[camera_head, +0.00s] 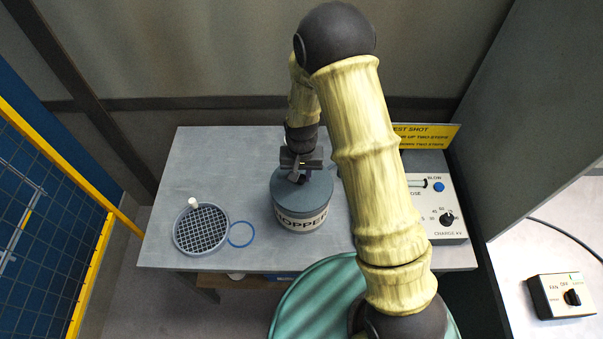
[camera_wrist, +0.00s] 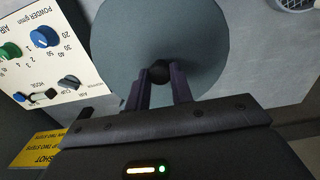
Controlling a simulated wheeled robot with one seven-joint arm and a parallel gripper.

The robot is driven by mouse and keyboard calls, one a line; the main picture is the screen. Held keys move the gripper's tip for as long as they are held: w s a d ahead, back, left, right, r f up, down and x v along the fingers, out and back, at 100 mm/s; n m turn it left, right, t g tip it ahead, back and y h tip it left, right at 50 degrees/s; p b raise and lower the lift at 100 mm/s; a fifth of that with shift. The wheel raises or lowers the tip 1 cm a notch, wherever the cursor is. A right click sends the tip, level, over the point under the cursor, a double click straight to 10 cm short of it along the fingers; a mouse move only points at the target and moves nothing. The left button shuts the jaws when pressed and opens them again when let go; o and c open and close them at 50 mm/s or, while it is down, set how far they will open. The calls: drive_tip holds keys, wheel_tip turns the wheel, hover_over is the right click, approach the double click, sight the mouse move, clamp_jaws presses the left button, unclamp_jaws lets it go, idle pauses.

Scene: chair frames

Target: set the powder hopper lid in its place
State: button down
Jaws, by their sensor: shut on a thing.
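The powder hopper (camera_head: 303,219) is a grey drum with a "HOPPER" label, standing on the grey table near its middle. The round blue-grey lid (camera_head: 302,192) is at the top of the drum. From these views I cannot tell whether it is fully seated or just above the rim. My gripper (camera_head: 300,175) is over the lid, shut on its small dark knob. In the wrist view the lid (camera_wrist: 160,45) fills the upper middle, with my gripper's two fingers (camera_wrist: 160,80) on either side of the black knob (camera_wrist: 160,69). The drum is hidden below the lid there.
A round sieve (camera_head: 201,229) with a white knob lies on the table's left, beside a blue ring (camera_head: 241,234). A control box (camera_head: 437,208) and a yellow sign (camera_head: 425,135) stand on the right.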

drive_tip(key=shift+f+b, duration=0.65)
drive_tip(key=shift+f, duration=0.1)
idle(0.6)
drive_tip(key=c, duration=1.1)
unclamp_jaws()
drive_tip(key=shift+c, duration=0.2)
wheel_tip(320, 180, up, 17)
drive_tip(key=b, duration=0.4)
drive_tip(key=shift+r, duration=0.2)
